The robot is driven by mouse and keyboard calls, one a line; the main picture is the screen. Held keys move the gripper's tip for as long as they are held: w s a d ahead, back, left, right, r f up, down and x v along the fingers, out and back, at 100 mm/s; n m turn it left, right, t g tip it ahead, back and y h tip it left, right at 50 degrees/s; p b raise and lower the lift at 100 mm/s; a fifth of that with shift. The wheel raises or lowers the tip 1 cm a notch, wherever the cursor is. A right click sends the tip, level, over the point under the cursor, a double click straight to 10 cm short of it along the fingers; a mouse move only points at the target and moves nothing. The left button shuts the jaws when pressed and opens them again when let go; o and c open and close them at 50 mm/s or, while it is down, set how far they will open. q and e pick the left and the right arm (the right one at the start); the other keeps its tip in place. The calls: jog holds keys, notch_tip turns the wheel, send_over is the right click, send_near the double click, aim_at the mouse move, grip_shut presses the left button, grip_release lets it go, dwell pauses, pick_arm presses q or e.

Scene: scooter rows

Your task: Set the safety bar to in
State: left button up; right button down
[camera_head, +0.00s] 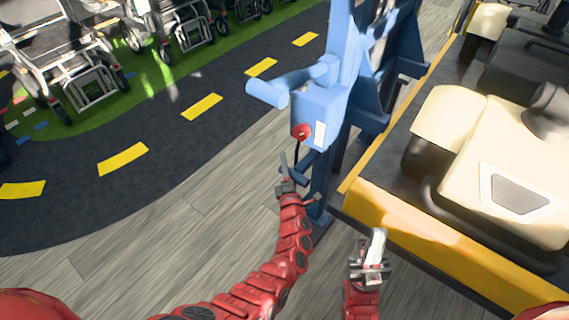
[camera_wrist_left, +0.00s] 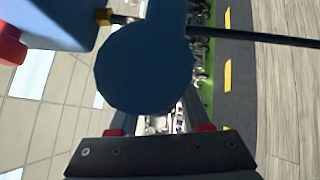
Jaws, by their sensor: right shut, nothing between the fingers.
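A blue upright frame (camera_head: 340,75) carries a blue box with a red knob (camera_head: 302,132) and a white label (camera_head: 320,133). A thick blue bar (camera_head: 268,93) sticks out to the left above the box; I cannot tell whether it is the safety bar. My left gripper (camera_head: 290,178) is open just below the box, close to a thin dark rod and a small blue piece (camera_head: 293,172). In the left wrist view, a rounded dark blue piece (camera_wrist_left: 145,70) fills the space ahead of the open fingers (camera_wrist_left: 160,130). My right gripper (camera_head: 374,248) is shut and empty, lower right.
A yellow-edged vehicle (camera_head: 400,235) with cream parts stands close on the right. Wheelchairs (camera_head: 70,75) stand on green ground at the upper left. A dark path with yellow dashes crosses the left. Grey plank floor (camera_head: 170,235) is clear left of my left arm.

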pick_arm(q)
grip_shut()
dwell(1.1)
